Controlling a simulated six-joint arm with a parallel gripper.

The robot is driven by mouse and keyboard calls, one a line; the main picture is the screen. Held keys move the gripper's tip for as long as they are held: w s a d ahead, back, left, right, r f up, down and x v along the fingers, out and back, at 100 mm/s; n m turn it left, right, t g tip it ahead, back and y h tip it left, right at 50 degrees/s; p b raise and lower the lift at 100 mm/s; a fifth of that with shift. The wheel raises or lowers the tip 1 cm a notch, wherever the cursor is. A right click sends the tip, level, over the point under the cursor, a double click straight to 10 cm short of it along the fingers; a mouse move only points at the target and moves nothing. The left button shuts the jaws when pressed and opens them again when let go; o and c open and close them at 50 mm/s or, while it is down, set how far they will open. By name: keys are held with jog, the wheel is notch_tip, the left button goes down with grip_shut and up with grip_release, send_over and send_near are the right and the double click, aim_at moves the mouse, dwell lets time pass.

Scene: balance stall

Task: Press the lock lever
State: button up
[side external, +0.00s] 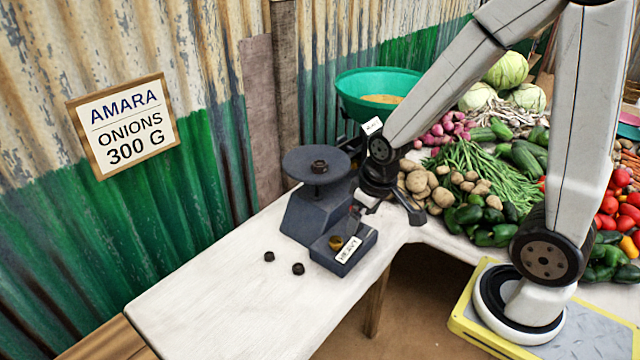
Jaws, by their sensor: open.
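A dark blue-grey balance (305,215) stands on the white table. Its round pan (315,165) carries a small dark weight (319,166). A low front part (343,250) of the balance has a brass knob (335,243) and a white label that seems to read "HEAVY". A small pale and reddish piece (354,212) shows beside my gripper; I cannot tell whether it is the lock lever. My gripper (391,212) is open, pointing down at the right side of the balance, its fingers spread. I cannot tell whether a finger touches the balance.
Two small dark weights (283,263) lie on the white table (215,305) in front of the balance. The table's left part is clear. A green bowl (350,95) stands behind. Potatoes (425,185), beans and other vegetables fill the right. A sign (124,125) reads "AMARA ONIONS 300 G".

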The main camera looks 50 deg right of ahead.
jog(key=s+a, duration=0.1)
jog(key=s+a+r, duration=0.1)
jog(key=a, duration=0.1)
jog(key=shift+a+r, duration=0.1)
jog(key=shift+r, duration=0.1)
jog(key=shift+w+d+f, duration=0.1)
jog(key=shift+w+d, duration=0.05)
jog(key=shift+d, duration=0.05)
jog(key=c, duration=0.9)
jog(key=shift+w+d, duration=0.2)
jog(key=c, duration=0.3)
jog(key=w+d+f+t, duration=0.1)
jog(key=w+d, duration=0.1)
jog(key=d, duration=0.1)
jog(key=w+d+f+t, duration=0.1)
jog(key=w+d, duration=0.1)
jog(key=d, duration=0.1)
jog(key=w+d+f+m+t+h, duration=0.1)
jog(key=w+d+f, duration=0.1)
jog(key=d, duration=0.1)
jog(key=shift+w+d, duration=0.15)
jog(key=shift+d, duration=0.1)
grip_shut()
jog(key=w+d+f+m+t, duration=0.1)
jog(key=d+f+t, duration=0.3)
jog(key=d, duration=0.6)
jog(key=shift+w+f, duration=0.55)
jog(key=shift+f, duration=0.3)
